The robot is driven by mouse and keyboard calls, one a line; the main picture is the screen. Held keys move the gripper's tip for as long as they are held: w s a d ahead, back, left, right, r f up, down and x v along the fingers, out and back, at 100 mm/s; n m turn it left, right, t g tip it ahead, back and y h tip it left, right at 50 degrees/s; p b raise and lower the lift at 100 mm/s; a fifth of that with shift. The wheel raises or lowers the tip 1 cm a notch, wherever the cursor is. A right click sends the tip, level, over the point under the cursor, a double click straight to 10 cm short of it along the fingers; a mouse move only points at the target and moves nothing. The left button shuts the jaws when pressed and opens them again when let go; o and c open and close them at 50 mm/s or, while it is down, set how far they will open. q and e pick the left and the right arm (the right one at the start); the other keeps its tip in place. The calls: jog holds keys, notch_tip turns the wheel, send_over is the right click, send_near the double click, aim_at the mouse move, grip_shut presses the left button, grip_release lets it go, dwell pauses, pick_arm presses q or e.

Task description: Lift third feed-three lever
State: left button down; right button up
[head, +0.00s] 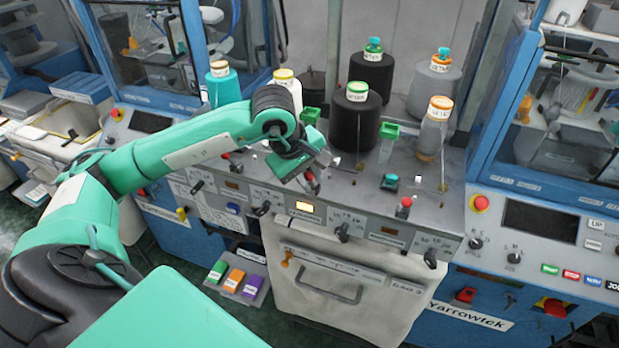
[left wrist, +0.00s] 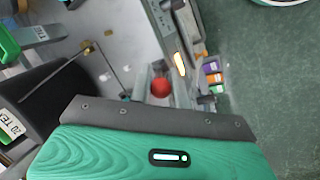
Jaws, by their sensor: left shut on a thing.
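My left gripper (head: 311,183) reaches over the grey sloping panel (head: 372,215) in the middle of the head view, low behind its front edge. It is shut on a lever there. The lever's red knob (left wrist: 160,88) shows in the left wrist view just past the edge of my gripper's housing; the fingers are hidden in that view. The lit amber lamp (head: 305,207) sits on the panel's front just below the gripper, and it also shows in the left wrist view (left wrist: 180,64). Another red-knobbed lever (head: 404,206) stands apart to the right. My right gripper is not in view.
Yarn cones, such as a black one (head: 355,118) and a grey one (head: 434,88), stand behind the panel. Green square-topped posts (head: 388,132) rise near the gripper. Black-handled switches (head: 343,232) line the front. A tray of coloured boxes (head: 233,281) sits below left.

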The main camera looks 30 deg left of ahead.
pick_arm(q)
jog(key=shift+w+a+r+g+b, duration=0.15)
jog(key=shift+w+g, duration=0.1)
jog(key=shift+g, duration=0.3)
jog(key=shift+w+d+r+g+b, duration=0.15)
jog(key=shift+w+g, duration=0.1)
jog(key=shift+g, duration=0.3)
jog(key=shift+a+f, duration=0.1)
jog(key=c, duration=1.4)
grip_release()
jog(key=b+v, duration=0.4)
jog(key=v, duration=0.9)
jog(key=shift+a+r, duration=0.35)
jog(key=shift+a, duration=0.1)
